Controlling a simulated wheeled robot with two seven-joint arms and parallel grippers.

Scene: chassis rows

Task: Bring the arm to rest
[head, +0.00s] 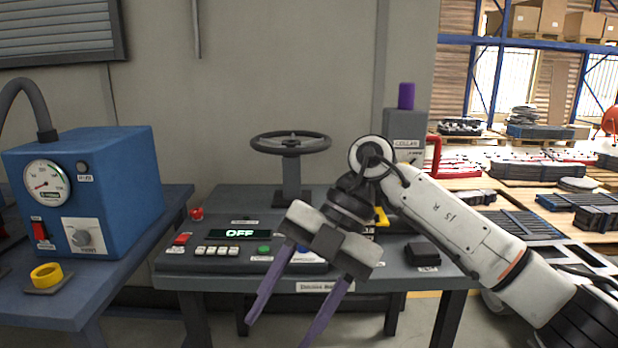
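My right arm comes in from the right in the head view. Its gripper (288,306) hangs in front of the grey console table (330,281), with two purple fingers pointing down and to the left. The fingers are spread wide with nothing between them. The gripper covers part of the console's front and some of its controls. My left gripper does not show.
The console has a handwheel (291,143), a display reading OFF (231,234), a green button (265,249) and a red lever (434,158). A blue gauge box (130,175) and yellow ring (46,275) stand on the left bench. Shelving (545,43) is behind right.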

